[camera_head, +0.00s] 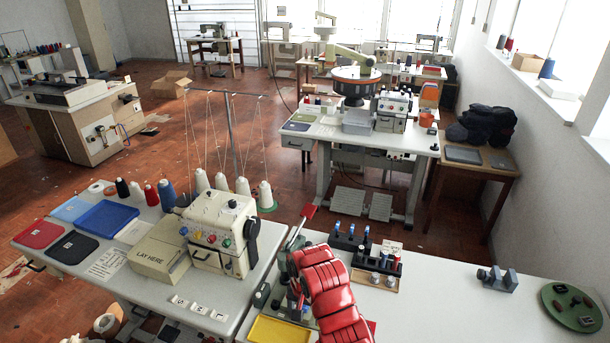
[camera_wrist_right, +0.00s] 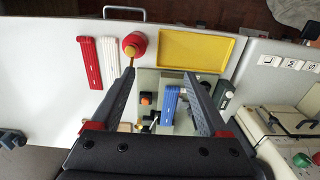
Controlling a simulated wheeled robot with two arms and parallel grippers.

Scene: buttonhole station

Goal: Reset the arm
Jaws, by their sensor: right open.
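My right arm's red sleeve reaches up from the bottom of the head view. Its gripper (camera_head: 290,262) is over a small bench fixture and partly hidden there. In the right wrist view the gripper (camera_wrist_right: 158,76) is open, its two dark fingers apart. Between and below them is a fixture with a blue part (camera_wrist_right: 171,104) and a pale plate; I cannot tell whether the fingers touch it. A red knob (camera_wrist_right: 134,44) is by the left fingertip. A grey bar with a red end (camera_head: 309,211) rises beyond the gripper in the head view. My left gripper is not in view.
A yellow tray (camera_head: 279,331) lies at the bench front. A cream sewing machine (camera_head: 222,232) stands left. Racks with blue-topped items (camera_head: 350,238) are beyond the gripper. A grey metal block (camera_head: 497,279) and green round tray (camera_head: 571,306) are right, with clear bench between.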

